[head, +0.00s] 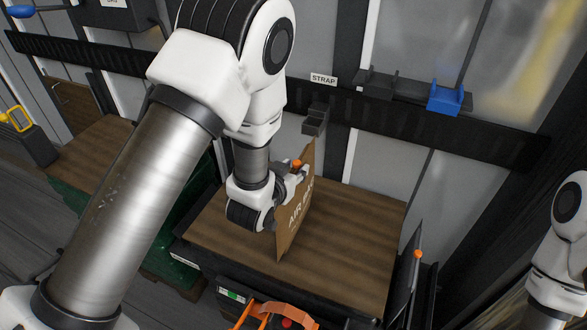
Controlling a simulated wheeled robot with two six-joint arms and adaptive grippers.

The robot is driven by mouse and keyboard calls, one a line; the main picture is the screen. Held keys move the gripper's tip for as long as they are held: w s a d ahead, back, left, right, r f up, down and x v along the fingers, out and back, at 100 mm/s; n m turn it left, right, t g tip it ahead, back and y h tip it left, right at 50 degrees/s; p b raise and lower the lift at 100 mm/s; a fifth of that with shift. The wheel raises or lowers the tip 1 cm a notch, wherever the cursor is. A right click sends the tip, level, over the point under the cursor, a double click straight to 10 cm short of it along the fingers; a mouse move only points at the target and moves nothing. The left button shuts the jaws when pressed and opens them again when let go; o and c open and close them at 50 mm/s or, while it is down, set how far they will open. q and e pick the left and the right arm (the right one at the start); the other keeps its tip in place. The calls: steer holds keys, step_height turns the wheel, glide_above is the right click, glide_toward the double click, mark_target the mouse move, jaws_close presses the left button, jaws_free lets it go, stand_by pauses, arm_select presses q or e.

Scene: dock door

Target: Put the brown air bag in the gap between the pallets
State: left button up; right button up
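The brown air bag (296,216) is a thin upright panel lettered "AIR BAG", with an orange cap near its top. It stands over the brown wooden bench top (355,225); I cannot tell whether its lower edge touches it. My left gripper (301,172) is at the bag's upper left part and looks shut on it; my wrist hides part of the bag's near side. My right arm shows at the right edge, but its gripper is out of view. Green-sided stacks (180,245), perhaps the pallets, lie left of the bench, partly behind my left arm. The gap between them is not clearly visible.
A grey panel with an orange cap (417,255) stands at the bench's right side. An orange-handled item (275,316) is at the front. A wall rail (440,136) runs behind, with a "STRAP" label (323,79) and a blue block (445,97).

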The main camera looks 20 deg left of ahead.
arm_select(q)
steer(key=shift+o, duration=1.1)
steer(key=shift+w+f, duration=0.1)
steer(key=shift+w, duration=0.05)
